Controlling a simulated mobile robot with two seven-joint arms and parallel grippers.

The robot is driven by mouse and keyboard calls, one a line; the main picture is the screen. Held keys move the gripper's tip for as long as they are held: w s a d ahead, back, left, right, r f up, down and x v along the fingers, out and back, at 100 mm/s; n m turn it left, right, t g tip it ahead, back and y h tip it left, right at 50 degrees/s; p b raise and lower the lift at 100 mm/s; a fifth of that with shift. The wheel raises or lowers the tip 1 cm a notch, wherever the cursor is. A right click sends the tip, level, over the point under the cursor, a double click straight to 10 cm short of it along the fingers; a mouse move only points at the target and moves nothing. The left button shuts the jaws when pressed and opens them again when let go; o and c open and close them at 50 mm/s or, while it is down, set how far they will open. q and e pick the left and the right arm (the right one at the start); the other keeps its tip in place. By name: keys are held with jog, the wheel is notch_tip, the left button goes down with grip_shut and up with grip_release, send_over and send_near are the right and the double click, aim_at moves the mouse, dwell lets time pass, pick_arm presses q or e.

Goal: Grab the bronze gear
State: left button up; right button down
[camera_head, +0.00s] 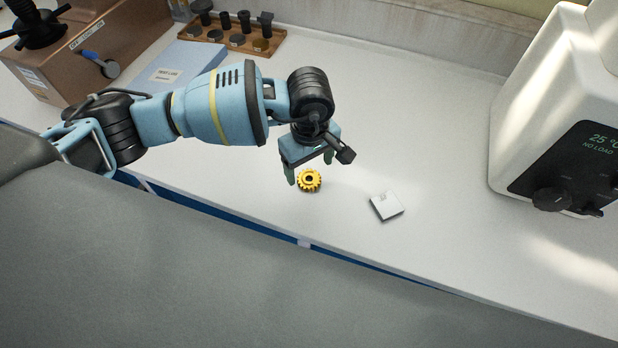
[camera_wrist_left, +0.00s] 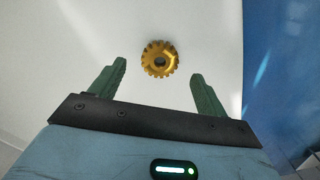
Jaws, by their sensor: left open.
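The bronze gear (camera_head: 309,180) lies on the white bench top near its front edge, a small golden toothed ring with a dark centre hole. In the left wrist view the gear (camera_wrist_left: 159,59) lies ahead of the fingertips, roughly centred between them. My left gripper (camera_head: 309,170) is open and empty, above and just behind the gear in the head view. Its two green fingers also show in the left wrist view (camera_wrist_left: 160,75), spread wider than the gear, with no contact visible. My right gripper is not in view.
A small grey square block (camera_head: 386,205) lies right of the gear. A white tester (camera_head: 540,110) stands at the right. A blue booklet (camera_head: 172,72), a wooden tray of parts (camera_head: 222,40) and a brown case (camera_head: 95,50) are at the back left.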

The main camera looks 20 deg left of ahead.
aim_at(309, 174)
pick_arm(q)
jog(key=shift+a+f, duration=0.1)
jog(key=shift+f, duration=1.85)
jog(key=shift+c, duration=0.4)
jog(key=c, duration=1.2)
jog(key=shift+o, duration=0.2)
jog(key=shift+w+r, duration=0.1)
jog(key=shift+r, duration=0.35)
jog(key=r, duration=0.2)
jog(key=shift+s+r, duration=0.35)
jog(key=s+r, duration=0.1)
jog(key=s, duration=1.4)
jog(key=shift+s+a+r+b, duration=0.2)
jog(key=shift+a+b, duration=0.05)
jog(key=shift+b, duration=0.05)
